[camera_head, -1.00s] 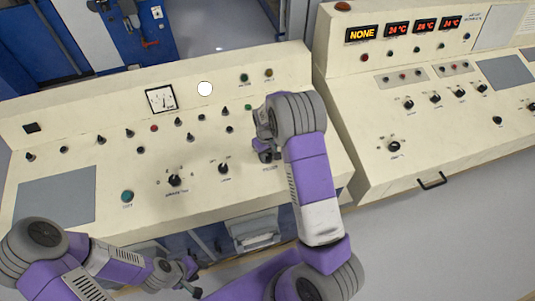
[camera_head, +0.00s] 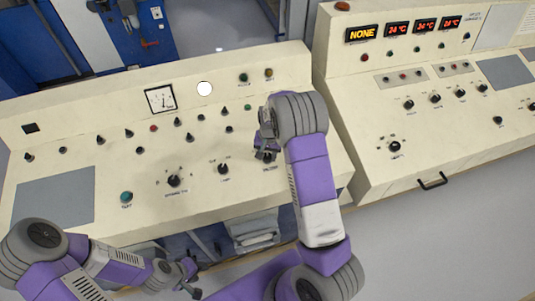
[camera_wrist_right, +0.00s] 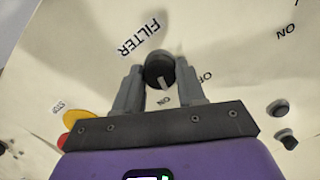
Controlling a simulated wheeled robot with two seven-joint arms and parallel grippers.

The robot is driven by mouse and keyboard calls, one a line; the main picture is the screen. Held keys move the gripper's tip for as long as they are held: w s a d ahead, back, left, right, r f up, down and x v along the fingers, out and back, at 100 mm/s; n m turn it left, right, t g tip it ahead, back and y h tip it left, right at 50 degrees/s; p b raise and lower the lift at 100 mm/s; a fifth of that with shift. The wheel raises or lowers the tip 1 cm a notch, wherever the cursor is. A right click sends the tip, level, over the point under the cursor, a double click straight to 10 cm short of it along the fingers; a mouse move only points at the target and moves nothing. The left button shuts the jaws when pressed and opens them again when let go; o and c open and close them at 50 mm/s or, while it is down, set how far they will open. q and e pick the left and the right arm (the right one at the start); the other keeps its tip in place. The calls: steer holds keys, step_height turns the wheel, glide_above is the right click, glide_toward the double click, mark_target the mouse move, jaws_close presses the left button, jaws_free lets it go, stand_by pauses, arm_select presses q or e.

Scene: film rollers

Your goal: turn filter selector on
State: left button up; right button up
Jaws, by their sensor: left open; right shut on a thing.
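The filter selector (camera_wrist_right: 160,70) is a round black knob with a white mark, beside the printed word FILTER, in the right wrist view. Its white mark points down in the picture, toward a small label that seems to read ON. Another small label, which seems to read OFF, is to the right, partly hidden by a finger. My right gripper (camera_wrist_right: 160,84) is shut on the knob, one finger on each side. In the head view, my right gripper (camera_head: 265,154) is at the panel's right part and largely hides the knob. My left gripper (camera_head: 193,281) is open and empty, off the panel's front edge.
The cream panel (camera_head: 75,165) carries several other knobs, including one (camera_head: 223,169) left of my right gripper, and a teal button (camera_head: 127,197). A yellow-ringed red button (camera_wrist_right: 72,130) marked STOP shows in the wrist view. A second console (camera_head: 450,125) stands right.

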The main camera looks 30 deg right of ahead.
mark_target(269, 156)
steer(key=shift+m, duration=1.5)
steer(key=o, duration=1.1)
steer(key=shift+c, duration=0.2)
steer(key=r, duration=0.7)
steer(key=shift+s+d+r+p, duration=0.2)
steer(key=shift+s+r+p, duration=0.1)
steer(key=shift+p, duration=0.1)
